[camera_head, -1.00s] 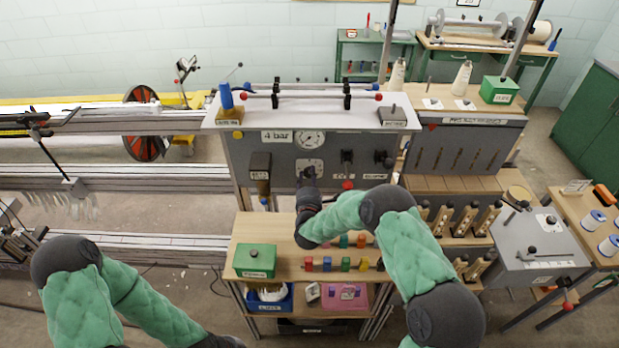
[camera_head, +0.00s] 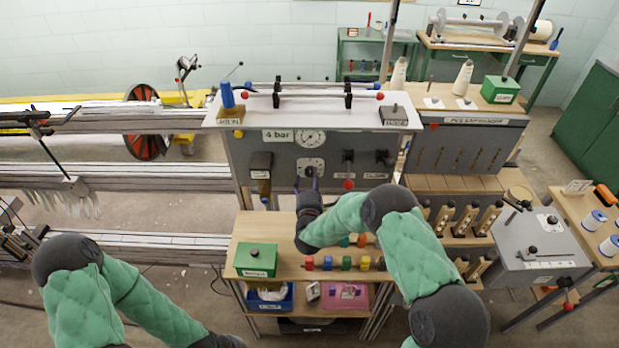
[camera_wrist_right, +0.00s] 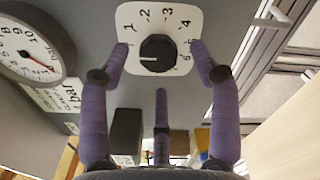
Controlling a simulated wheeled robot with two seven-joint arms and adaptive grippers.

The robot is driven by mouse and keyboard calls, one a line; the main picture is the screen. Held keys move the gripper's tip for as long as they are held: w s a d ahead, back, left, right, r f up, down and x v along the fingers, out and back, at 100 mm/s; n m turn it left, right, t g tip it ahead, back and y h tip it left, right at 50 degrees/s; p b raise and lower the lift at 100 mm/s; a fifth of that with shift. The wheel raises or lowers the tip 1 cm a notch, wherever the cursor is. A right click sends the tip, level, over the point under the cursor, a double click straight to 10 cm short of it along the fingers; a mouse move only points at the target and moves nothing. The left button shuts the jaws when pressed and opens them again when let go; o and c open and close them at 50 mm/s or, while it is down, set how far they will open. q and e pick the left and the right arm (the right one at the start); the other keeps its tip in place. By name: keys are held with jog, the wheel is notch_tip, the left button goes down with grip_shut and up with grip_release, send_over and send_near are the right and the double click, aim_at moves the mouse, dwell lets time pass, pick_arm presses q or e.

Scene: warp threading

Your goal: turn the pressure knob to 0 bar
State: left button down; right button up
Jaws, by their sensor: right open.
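The pressure knob (camera_head: 310,171) is a round black knob on a white dial plate, on the grey panel's front. In the right wrist view the knob (camera_wrist_right: 158,54) has a white mark on its left side, pointing left, below the numeral 1. Numerals run around the plate up to 6; the 0 cannot be made out. My right gripper (camera_head: 308,184) is open just in front of the knob. In the wrist view its purple fingertips are spread on either side of the knob, apart from it, with a third finger below. My left gripper is out of view.
A round gauge (camera_head: 311,137) sits above the dial beside a "4 bar" label (camera_head: 277,135). Black knobs (camera_head: 348,157) and a red ball (camera_head: 348,184) are to the right. Below is a wooden shelf with a green box (camera_head: 256,260) and several coloured pegs.

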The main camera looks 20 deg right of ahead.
jog(key=v, duration=1)
jog(key=shift+s+a, duration=0.1)
jog(key=shift+s, duration=0.1)
